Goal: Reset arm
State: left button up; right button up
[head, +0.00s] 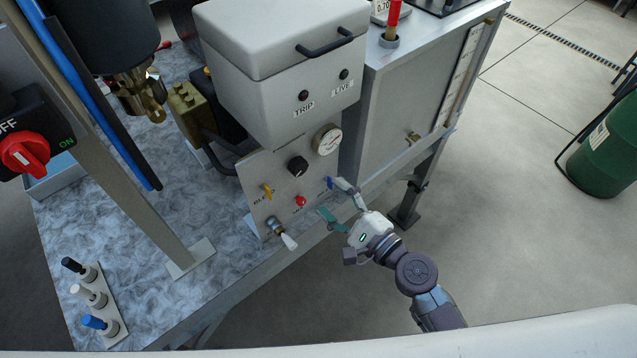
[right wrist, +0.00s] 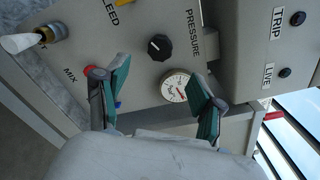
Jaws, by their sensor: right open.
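My right gripper (head: 329,196) is open and empty, in front of the grey control panel (head: 262,172). In the right wrist view its two green-padded fingers (right wrist: 160,78) are spread apart, with nothing between them but the panel behind. The black pressure knob (right wrist: 160,47) and the round gauge (right wrist: 176,86) lie beyond the fingertips. A red button (right wrist: 88,71) shows beside the left finger, and a blue part (right wrist: 117,104) is partly hidden by it. I cannot tell whether any finger touches the panel. My left gripper is not in view.
A white-lidded box (head: 290,50) stands above the panel. A yellow lever (head: 268,190) and a white-handled valve (head: 288,240) stick out from the panel. A rack of capped tubes (head: 108,318) sits at the table's front left. Open floor lies at right, with a green drum (head: 605,150).

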jog(key=shift+s+d, duration=0.4)
jog(key=shift+s, duration=0.1)
jog(key=s+d+f+n+g+h+b, duration=0.1)
jog(key=s+d+f+n+g+h, duration=0.15)
jog(key=f, duration=0.95)
jog(key=s+d+f+n+g+h+b, duration=0.1)
jog(key=s+d+f+n+h, duration=0.15)
jog(key=f, duration=0.85)
jog(key=s+d+f+n+g+h+b, duration=0.2)
jog(key=s+d+f+n, duration=0.1)
jog(key=f, duration=0.9)
jog(key=s+d+f+n+g+h+b, duration=0.1)
jog(key=s+d+f+n+g, duration=0.1)
jog(key=s+f+n, duration=0.2)
jog(key=s+d+f+n+g+h, duration=0.1)
jog(key=s+d+f+n+g, duration=0.2)
jog(key=s+f, duration=0.7)
jog(key=s+d+f+n+g+h+b, duration=0.1)
jog(key=s+f+n, duration=0.4)
jog(key=s, duration=0.9)
notch_tip(320, 180, down, 3)
jog(key=shift+d+r+g+h+b, duration=0.2)
jog(key=shift+d+g+h+b, duration=0.2)
jog(key=shift+d+g, duration=0.65)
jog(key=shift+d, duration=0.2)
